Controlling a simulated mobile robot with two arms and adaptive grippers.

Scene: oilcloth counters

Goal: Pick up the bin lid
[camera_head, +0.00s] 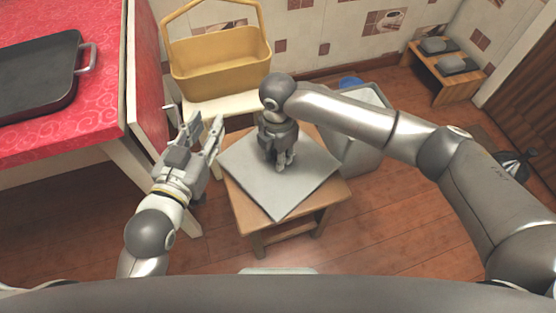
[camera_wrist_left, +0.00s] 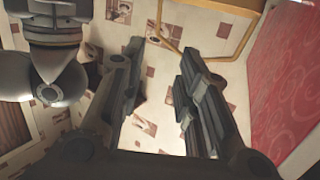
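The bin lid, a flat grey square panel (camera_head: 278,202), lies on a small wooden stool (camera_head: 243,209) in the head view. My right gripper (camera_head: 284,165) points down at the upper middle of the lid. Its fingers look close together, but whether they hold any part of the lid cannot be told. My left gripper (camera_head: 207,122) is open and empty, left of the lid and above the floor. Its spread fingers also show in the left wrist view (camera_wrist_left: 160,52). The grey bin (camera_head: 357,148) stands behind the stool, partly hidden by my right arm.
A yellow basket (camera_head: 220,68) sits on a pale stand (camera_head: 230,104) behind the lid. A red counter (camera_head: 70,95) with a black tray (camera_head: 38,75) is at the left. A wooden rack (camera_head: 447,70) stands far right. Floor is free in front of the stool.

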